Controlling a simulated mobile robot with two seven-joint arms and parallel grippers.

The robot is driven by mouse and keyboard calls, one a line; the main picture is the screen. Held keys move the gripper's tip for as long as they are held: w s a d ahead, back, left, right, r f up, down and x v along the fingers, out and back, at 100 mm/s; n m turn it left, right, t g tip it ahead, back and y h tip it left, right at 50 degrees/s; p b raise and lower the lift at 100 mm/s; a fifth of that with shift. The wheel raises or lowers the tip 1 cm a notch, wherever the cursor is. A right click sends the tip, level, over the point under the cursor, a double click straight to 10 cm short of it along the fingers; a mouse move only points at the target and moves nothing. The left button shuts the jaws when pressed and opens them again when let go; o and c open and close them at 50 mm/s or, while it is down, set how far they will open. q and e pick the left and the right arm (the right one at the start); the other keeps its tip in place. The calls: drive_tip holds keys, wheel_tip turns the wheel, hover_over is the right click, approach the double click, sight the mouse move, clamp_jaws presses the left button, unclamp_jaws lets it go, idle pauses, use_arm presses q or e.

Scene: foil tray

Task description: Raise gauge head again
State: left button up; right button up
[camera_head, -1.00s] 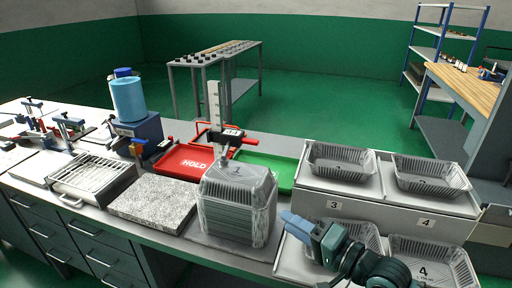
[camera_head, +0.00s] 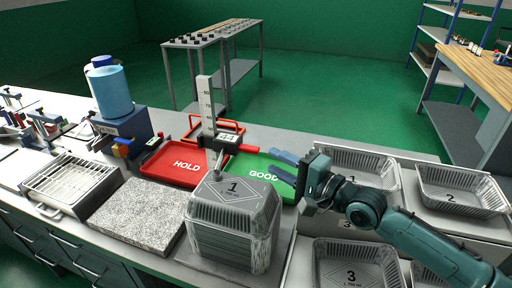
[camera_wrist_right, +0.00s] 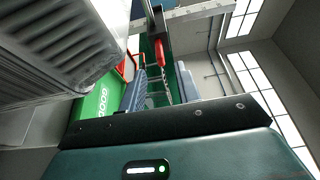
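The height gauge has an upright white scale (camera_head: 205,98) behind the stack of foil trays (camera_head: 235,225). Its dark head with a red arm (camera_head: 230,146) sits low on the scale, just above the stack. A thin probe (camera_head: 219,163) reaches down near the stack's top; I cannot tell whether it touches. My right gripper (camera_head: 276,164) is to the right of the head, its blue fingers pointing left towards the red arm, apart and empty. In the right wrist view the red arm (camera_wrist_right: 161,55) shows beyond the gap between the fingers (camera_wrist_right: 160,85). My left gripper is out of view.
A red HOLD tray (camera_head: 165,177) and a green GOOD tray (camera_head: 240,176) lie behind the stack. A granite slab (camera_head: 135,215) is to its left. Foil trays (camera_head: 455,187) stand at the right. A blue canister (camera_head: 112,92) stands at the back left.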

sight(256, 150)
drive_tip(key=x, duration=0.7)
drive_tip(key=shift+p, duration=0.3)
drive_tip(key=shift+d, duration=0.1)
drive_tip(key=shift+c, duration=0.5)
clamp_jaws()
